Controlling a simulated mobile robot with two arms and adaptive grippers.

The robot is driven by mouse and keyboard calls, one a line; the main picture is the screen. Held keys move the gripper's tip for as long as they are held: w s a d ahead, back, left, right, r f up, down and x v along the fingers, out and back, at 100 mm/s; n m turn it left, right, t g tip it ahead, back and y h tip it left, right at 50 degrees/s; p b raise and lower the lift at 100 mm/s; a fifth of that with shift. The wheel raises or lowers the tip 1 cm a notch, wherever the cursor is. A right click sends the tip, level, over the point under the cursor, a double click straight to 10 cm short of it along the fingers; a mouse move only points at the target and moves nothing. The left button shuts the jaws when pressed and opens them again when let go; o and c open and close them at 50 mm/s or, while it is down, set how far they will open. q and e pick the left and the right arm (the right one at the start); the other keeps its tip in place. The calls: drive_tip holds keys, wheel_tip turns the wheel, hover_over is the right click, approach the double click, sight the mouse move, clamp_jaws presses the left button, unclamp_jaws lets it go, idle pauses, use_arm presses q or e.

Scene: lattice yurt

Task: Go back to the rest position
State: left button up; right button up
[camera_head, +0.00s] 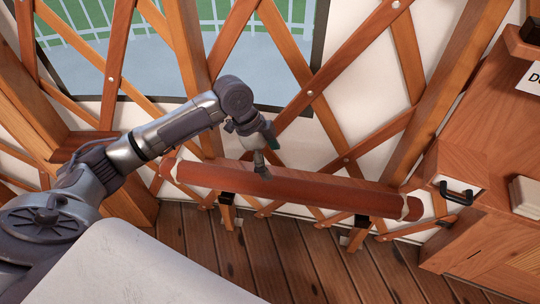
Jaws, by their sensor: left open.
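My left arm comes in from the left and bends down in the middle of the view. My left gripper (262,165) is at its end, pointing down just over a long reddish-brown wooden beam (320,190). Its fingertips overlap the beam's top in the picture; I cannot tell whether they touch it. The gripper is open and I see nothing held in it. My right gripper is not in view.
The beam lies across the lattice wall (310,95) on dark brackets, with pale bands near its ends. A wooden cabinet (490,150) with a black handle (460,192) stands at the right. Bare plank floor (290,255) shows below the beam. A window (140,60) is behind.

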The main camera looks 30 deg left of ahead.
use_arm(q)
drive_tip(key=shift+a+r, duration=0.1)
drive_tip(key=shift+r, duration=0.15)
idle(0.3)
